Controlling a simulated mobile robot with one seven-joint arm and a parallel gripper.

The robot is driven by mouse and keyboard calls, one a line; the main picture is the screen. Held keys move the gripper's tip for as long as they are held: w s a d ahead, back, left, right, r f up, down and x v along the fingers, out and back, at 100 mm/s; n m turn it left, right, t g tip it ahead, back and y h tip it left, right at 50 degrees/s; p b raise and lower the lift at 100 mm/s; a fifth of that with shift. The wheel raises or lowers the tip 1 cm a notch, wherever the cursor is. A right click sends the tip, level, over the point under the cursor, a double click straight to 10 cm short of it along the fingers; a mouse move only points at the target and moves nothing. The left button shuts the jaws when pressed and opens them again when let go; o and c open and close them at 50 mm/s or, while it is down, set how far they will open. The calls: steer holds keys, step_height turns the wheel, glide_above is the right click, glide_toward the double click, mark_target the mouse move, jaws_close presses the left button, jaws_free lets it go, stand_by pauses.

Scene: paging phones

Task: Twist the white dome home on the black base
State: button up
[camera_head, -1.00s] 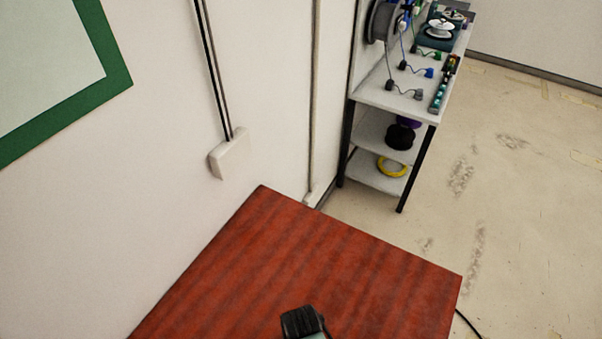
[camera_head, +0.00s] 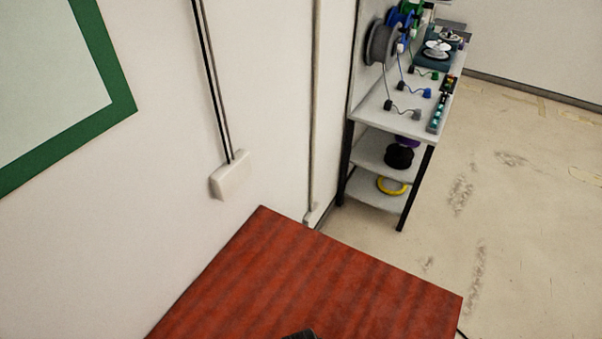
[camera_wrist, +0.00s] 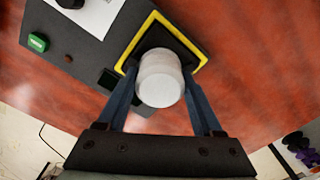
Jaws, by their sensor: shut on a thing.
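The white dome (camera_wrist: 160,82) is in the middle of the wrist view, between the two blue-grey fingers of my gripper (camera_wrist: 160,76). The gripper is shut on it. A black square area (camera_wrist: 160,36), which looks like the black base, shows behind the dome inside a yellow border (camera_wrist: 202,48). The dome covers part of it, and I cannot tell whether the two touch or how far the dome is seated. In the head view, neither the dome nor the base can be made out.
A dark grey box (camera_wrist: 75,55) with a green button (camera_wrist: 38,42), a black knob and a white label lies beside the yellow border. The red-brown table (camera_head: 300,275) is otherwise mostly bare. A shelf unit (camera_head: 385,150) with spools stands beyond, along the wall.

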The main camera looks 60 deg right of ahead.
steer(key=shift+m, duration=0.4)
steer(key=shift+c, duration=0.6)
steer(key=o, duration=1.3)
steer(key=shift+r, duration=0.15)
step_height(320, 180, up, 4)
steer(key=p, duration=0.4)
steer(key=shift+r, duration=0.85)
